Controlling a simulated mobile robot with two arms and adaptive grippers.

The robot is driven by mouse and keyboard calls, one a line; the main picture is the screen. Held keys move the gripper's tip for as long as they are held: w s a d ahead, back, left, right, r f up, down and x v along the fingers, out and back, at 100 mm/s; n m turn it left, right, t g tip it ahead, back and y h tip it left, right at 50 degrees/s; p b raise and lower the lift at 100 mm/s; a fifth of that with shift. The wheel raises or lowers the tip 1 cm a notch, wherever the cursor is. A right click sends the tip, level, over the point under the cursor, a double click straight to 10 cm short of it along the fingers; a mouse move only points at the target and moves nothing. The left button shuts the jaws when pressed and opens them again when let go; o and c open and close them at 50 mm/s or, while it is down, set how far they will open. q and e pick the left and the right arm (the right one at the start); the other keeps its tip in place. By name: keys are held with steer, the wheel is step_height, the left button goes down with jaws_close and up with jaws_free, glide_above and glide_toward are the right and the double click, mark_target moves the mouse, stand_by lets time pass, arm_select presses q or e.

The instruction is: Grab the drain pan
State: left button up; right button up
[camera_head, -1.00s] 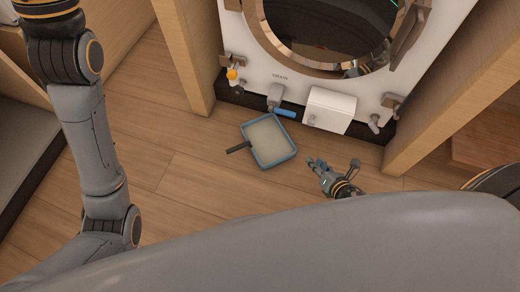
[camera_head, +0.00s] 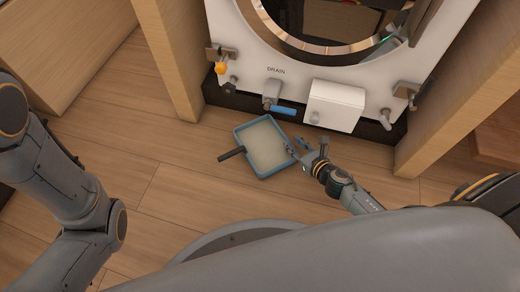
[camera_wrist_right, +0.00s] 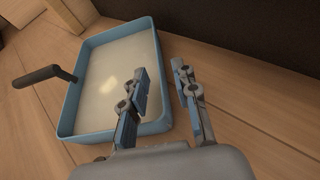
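The drain pan (camera_head: 266,147) is a shallow blue rectangular tray with a pale inside and a dark handle (camera_head: 231,154) on its left side. It lies on the wooden floor below the drain spout. My right gripper (camera_head: 308,146) is open beside the pan's right edge. In the right wrist view the drain pan (camera_wrist_right: 100,75) fills the left half. There the right gripper's fingers (camera_wrist_right: 160,85) are apart with nothing held, one finger overlapping the pan's right rim in the picture; I cannot tell whether it touches. My left arm shows at the left, but its gripper is not in view.
A white hull panel (camera_head: 247,52) with a round window stands behind the pan. A drain valve with a blue handle (camera_head: 283,109) and a white box (camera_head: 335,106) jut from it just above the pan. Wooden posts (camera_head: 167,60) flank it. The floor in front is clear.

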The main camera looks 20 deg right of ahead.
mark_target(285, 136)
steer(key=b+x, duration=0.2)
steer(key=x, duration=0.2)
steer(key=shift+w+a+f, duration=0.1)
steer(key=shift+w+f, duration=0.05)
steer(key=shift+w+a+f+b, duration=0.1)
steer(key=shift+w+f+b, duration=0.05)
steer(key=shift+w+b, duration=0.3)
jaws_close()
steer(key=shift+w, duration=0.1)
